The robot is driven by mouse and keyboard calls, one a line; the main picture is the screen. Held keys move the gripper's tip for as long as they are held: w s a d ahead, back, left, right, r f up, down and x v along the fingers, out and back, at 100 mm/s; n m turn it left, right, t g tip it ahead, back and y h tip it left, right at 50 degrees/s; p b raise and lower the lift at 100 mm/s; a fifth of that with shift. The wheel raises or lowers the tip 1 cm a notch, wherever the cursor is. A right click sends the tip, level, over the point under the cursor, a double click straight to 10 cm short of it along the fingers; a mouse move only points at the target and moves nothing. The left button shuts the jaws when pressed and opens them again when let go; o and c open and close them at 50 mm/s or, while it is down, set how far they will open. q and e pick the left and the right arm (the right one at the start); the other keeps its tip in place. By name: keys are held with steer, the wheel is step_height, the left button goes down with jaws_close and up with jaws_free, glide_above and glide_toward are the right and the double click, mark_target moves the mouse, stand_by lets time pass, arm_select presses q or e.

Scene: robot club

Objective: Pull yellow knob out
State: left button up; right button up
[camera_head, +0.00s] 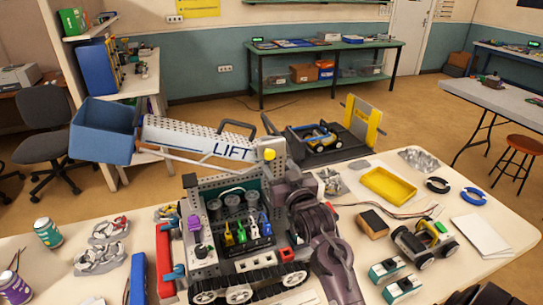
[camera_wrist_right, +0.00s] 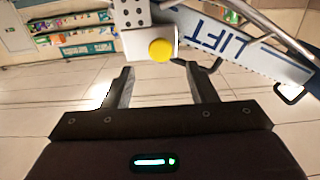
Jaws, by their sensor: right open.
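The yellow knob (camera_head: 269,154) is a small round ball on the grey perforated bracket at the base of the white LIFT arm (camera_head: 200,138). In the right wrist view the knob (camera_wrist_right: 161,51) is just beyond and between the fingertips of my right gripper (camera_wrist_right: 160,78). The jaws are open and empty, with a visible gap to the knob. In the head view my right arm rises in front of the machine, and its gripper is close to the knob, partly hidden by its own links. My left gripper does not show.
A blue bucket (camera_head: 101,131) hangs at the left end of the LIFT arm. Coloured levers (camera_head: 240,232) stand on the machine's front, above its tracks.

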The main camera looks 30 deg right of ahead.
mark_target(271, 156)
steer(key=p+x, duration=0.1)
steer(key=x, duration=0.3)
steer(key=shift+w, duration=0.15)
steer(key=shift+w+d+f, duration=0.1)
steer(key=shift+w+d, duration=0.05)
steer(key=shift+w, duration=0.45)
steer(key=c, duration=0.6)
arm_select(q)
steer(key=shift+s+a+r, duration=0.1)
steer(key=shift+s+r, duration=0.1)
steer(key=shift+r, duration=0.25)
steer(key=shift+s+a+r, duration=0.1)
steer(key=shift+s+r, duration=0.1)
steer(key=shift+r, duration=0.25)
arm_select(e)
jaws_close()
